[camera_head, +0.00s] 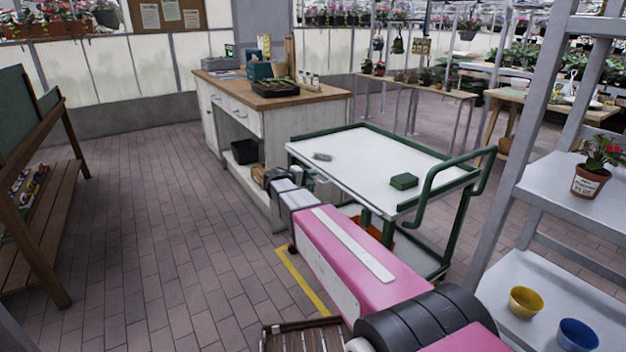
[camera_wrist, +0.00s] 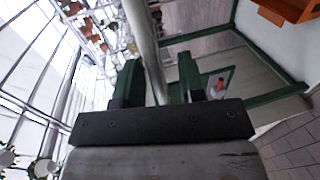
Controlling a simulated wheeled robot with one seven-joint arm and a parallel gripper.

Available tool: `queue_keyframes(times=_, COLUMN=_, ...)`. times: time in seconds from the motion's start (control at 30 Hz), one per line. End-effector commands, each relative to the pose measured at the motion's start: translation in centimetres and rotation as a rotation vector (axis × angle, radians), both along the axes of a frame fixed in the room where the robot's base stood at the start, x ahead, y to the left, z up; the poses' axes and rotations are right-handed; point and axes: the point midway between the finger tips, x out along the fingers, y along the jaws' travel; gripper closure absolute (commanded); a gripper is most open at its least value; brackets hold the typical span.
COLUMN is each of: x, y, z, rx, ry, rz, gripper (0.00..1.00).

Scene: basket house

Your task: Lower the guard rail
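A cart (camera_head: 455,176) with a white top and dark green frame stands at centre right. Green rails edge its far and right sides, and its near edge (camera_head: 340,181) is pale grey. I cannot tell which part is the guard rail. My gripper (camera_wrist: 158,75) is open in the wrist view, with its two dark fingers apart. A pale grey bar (camera_wrist: 146,45) runs between or beyond the fingertips; contact cannot be told. In the head view my gripper is beside the cart's near-left corner, its fingers mostly hidden.
A wooden-topped workbench (camera_head: 315,97) stands behind the cart's left end. A grey shelf (camera_head: 560,205) with pots is close at right. Open brick floor (camera_head: 160,200) lies at left.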

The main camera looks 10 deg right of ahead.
Motion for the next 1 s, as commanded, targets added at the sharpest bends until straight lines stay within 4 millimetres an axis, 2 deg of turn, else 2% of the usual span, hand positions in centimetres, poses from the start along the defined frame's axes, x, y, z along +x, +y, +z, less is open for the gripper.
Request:
queue_keyframes(times=0.3, x=-2.2, y=5.3, z=1.2, rx=0.000, ry=-0.001, rz=0.003, gripper=0.63)
queue_keyframes(times=0.5, x=-3.3, y=7.9, z=1.7, rx=0.002, ry=0.000, rz=0.003, gripper=0.63)
queue_keyframes(times=0.7, x=-3.7, y=8.9, z=1.9, rx=0.002, ry=0.001, rz=0.000, gripper=0.63)
queue_keyframes(times=1.0, x=-3.7, y=8.9, z=1.9, rx=0.003, ry=0.001, rz=0.000, gripper=0.63)
